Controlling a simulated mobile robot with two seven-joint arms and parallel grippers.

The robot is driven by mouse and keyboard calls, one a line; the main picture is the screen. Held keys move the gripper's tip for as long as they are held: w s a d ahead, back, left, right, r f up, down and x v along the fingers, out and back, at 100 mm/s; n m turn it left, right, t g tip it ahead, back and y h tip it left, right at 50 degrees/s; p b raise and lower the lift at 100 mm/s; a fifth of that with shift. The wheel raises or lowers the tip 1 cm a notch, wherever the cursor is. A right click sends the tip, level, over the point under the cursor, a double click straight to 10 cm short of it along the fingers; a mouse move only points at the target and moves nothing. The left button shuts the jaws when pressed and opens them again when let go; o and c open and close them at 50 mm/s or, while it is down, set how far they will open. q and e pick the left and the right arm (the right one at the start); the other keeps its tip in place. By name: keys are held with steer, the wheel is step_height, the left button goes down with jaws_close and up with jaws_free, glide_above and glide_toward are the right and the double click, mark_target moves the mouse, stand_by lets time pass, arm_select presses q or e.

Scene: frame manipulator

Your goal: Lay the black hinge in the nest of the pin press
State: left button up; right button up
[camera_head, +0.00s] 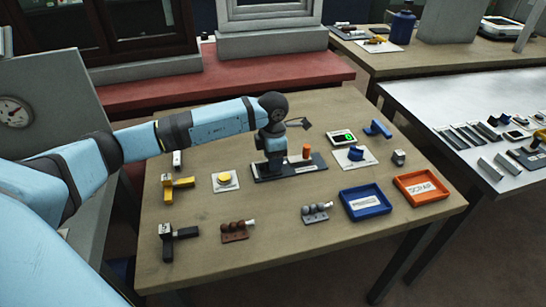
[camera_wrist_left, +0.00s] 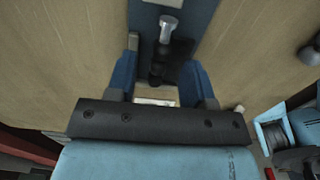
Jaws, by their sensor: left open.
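The pin press has a dark base plate (camera_head: 290,168) with a white label and an orange post (camera_head: 306,152), in the middle of the wooden table. My left gripper (camera_head: 273,168) is low over the plate's left part and hides what is there in the head view. In the left wrist view, the black hinge (camera_wrist_left: 157,68), with a silver pin (camera_wrist_left: 168,28) sticking out, lies at the plate between the spread blue fingers of the left gripper (camera_wrist_left: 166,68). Gaps show beside it. Whether it is fully seated cannot be told. My right gripper is not in view.
A brown hinge (camera_head: 235,232) and a grey hinge (camera_head: 315,213) lie near the front. A blue tray (camera_head: 366,212) and an orange scrap tray (camera_head: 408,197) stand at the right. A yellow button (camera_head: 225,178) sits left of the press.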

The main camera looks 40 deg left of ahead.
arm_select(q)
step_height(320, 180, up, 14)
steer(key=p, duration=0.1)
stand_by(0.4)
steer(key=shift+f, duration=0.15)
